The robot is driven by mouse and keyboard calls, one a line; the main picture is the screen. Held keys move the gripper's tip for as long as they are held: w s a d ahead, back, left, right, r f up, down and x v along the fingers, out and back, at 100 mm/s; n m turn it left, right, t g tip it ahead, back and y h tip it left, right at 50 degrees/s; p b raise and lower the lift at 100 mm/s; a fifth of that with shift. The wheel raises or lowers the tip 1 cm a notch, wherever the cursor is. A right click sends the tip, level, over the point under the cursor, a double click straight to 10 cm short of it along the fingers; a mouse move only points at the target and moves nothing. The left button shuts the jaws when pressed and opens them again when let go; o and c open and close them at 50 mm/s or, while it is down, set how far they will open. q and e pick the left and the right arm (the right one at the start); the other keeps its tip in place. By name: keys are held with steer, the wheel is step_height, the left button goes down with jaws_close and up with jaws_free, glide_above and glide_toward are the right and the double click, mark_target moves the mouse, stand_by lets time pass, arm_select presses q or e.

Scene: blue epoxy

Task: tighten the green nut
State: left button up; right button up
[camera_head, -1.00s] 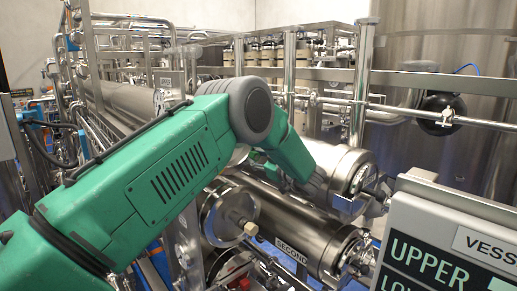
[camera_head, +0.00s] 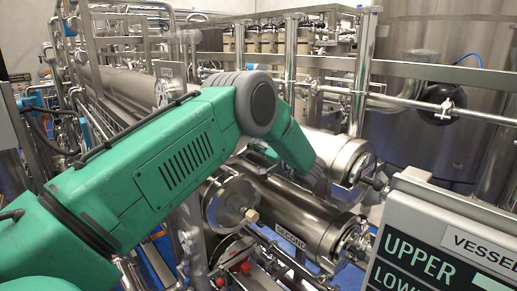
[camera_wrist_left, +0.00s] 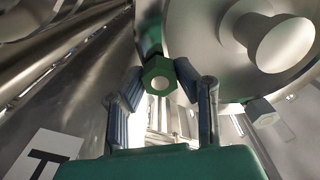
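The green nut (camera_wrist_left: 158,77) is hexagonal with a bright round hole facing the left wrist camera. A dark green part shows just behind it. My left gripper (camera_wrist_left: 160,82) has one blue-grey finger on each side of the nut, and both fingertips appear to touch its sides. In the head view my green left arm reaches over steel cylinders; its gripper and the nut are mostly hidden there. My right gripper is in neither view.
A round steel end plate (camera_head: 230,203) with a knob lies beside the arm. A steel cylinder marked SECOND (camera_head: 305,222) and another cylinder (camera_head: 335,152) are close by. An UPPER sign panel (camera_head: 440,235) stands at right. Pipes and rails crowd the background.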

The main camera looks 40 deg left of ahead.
arm_select(q)
steer(key=o, duration=0.3)
steer(key=shift+w+r, duration=0.15)
steer(key=shift+w, duration=0.1)
steer(key=shift+w+f, duration=0.15)
steer(key=shift+f, duration=0.05)
steer(key=shift+d, duration=0.1)
steer(key=shift+s+d, duration=0.25)
steer(key=shift+d, duration=1.25)
steer(key=shift+s+d, duration=0.2)
steer(key=shift+d, duration=1.3)
steer(key=d, duration=0.8)
steer(key=s+d, duration=0.1)
steer(key=d, duration=0.3)
steer(key=shift+d, duration=0.1)
